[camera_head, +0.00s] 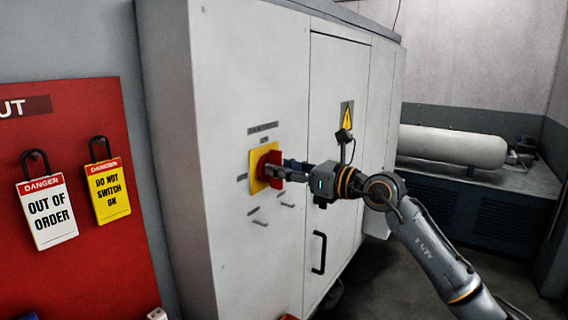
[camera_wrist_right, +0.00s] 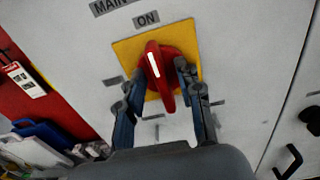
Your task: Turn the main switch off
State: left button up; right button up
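The main switch (camera_head: 268,164) is a red rotary knob on a yellow plate (camera_head: 257,187) on the grey cabinet front. In the right wrist view the red knob (camera_wrist_right: 160,75) has a white line pointing up, a little left, toward the "ON" label (camera_wrist_right: 146,19). My right gripper (camera_head: 277,172) is at the knob. In the wrist view its two fingers (camera_wrist_right: 158,90) stand apart on either side of the knob's handle; I cannot tell whether they touch it. My left gripper is in neither view.
The cabinet (camera_head: 240,60) has a black door handle (camera_head: 319,252) below my right arm. A red lockout board (camera_head: 90,240) with two tagged padlocks hangs at left. A white tank (camera_head: 452,146) lies on a dark base at right. Grey floor is clear beside the cabinet.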

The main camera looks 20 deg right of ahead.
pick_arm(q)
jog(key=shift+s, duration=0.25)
pick_arm(e)
jog(key=shift+w, duration=0.1)
grip_shut()
pick_arm(q)
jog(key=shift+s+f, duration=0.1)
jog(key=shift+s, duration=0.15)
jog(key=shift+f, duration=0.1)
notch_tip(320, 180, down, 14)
jog(key=b, duration=1.4)
pick_arm(e)
jog(key=shift+s+a+f+n, duration=0.1)
jog(key=shift+f+n, duration=0.05)
jog(key=shift+n, duration=2.8)
jog(key=shift+s+a+f+n, duration=0.15)
jog(key=shift+n, duration=2.85)
jog(key=shift+s+a+f+n, duration=0.1)
jog(key=shift+f+n, duration=0.05)
jog(key=shift+n, duration=2.8)
